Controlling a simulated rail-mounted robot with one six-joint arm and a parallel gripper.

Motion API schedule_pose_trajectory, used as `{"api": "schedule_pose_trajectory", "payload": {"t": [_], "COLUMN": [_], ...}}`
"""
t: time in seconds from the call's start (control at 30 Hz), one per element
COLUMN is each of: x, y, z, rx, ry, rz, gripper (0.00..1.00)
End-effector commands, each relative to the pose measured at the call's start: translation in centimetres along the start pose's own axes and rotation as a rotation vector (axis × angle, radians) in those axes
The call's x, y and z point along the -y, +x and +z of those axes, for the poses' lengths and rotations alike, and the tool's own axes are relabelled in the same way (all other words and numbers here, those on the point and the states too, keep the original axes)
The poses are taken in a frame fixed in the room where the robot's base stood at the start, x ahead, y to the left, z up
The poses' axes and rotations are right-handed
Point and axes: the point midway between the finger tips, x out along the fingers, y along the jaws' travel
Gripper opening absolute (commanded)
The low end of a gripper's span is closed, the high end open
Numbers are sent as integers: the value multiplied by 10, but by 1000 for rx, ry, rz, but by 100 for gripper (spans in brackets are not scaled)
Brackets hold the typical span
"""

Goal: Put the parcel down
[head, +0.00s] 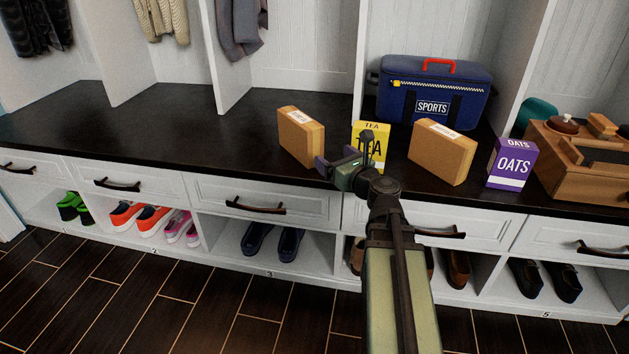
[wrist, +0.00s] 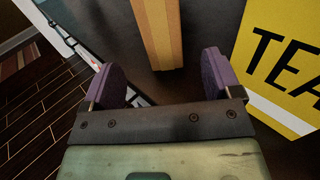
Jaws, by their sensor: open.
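A brown cardboard parcel (head: 302,137) with a white label stands upright on the dark bench top (head: 170,118), left of the yellow tea box (head: 375,134). A similar brown parcel (head: 441,152) stands right of the tea box. My gripper (head: 344,158) is open and empty at the bench's front, just right of the left parcel. In the wrist view, the purple fingers (wrist: 160,80) are spread apart. The left parcel's narrow side (wrist: 160,32) shows ahead, in line with the gap between them and apart from both. My gripper partly hides the tea box in the head view.
The tea box's face (wrist: 290,60) is close to the right finger. A purple oats box (head: 512,163), a blue sports bag (head: 433,92) and a wooden box (head: 575,165) stand to the right. The bench's left part is clear. Drawers and shoe cubbies lie below.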

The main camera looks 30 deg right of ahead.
Motion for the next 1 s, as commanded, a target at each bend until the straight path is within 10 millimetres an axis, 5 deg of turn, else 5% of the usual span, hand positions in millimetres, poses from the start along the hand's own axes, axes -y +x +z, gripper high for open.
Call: {"api": "schedule_pose_trajectory", "payload": {"t": [0.07,0.17,0.27,0.3,0.4,0.5,0.6,1.0], "x": [-7,-53,-141,-177,-231,-246,-245,-242], "y": [2,13,14,4,-36,-74,-94,-99], "z": [-2,-20,-66,-90,-142,-166,-172,-172], "rx": [-13,-94,-211,-239,-231,-161,-103,-89], "ry": [-36,-289,-835,-1096,-1670,-2016,-2151,-2179], "rz": [21,173,545,751,1305,1797,2099,2184], "gripper": [84,84,84,84,84,84,84,84]}}
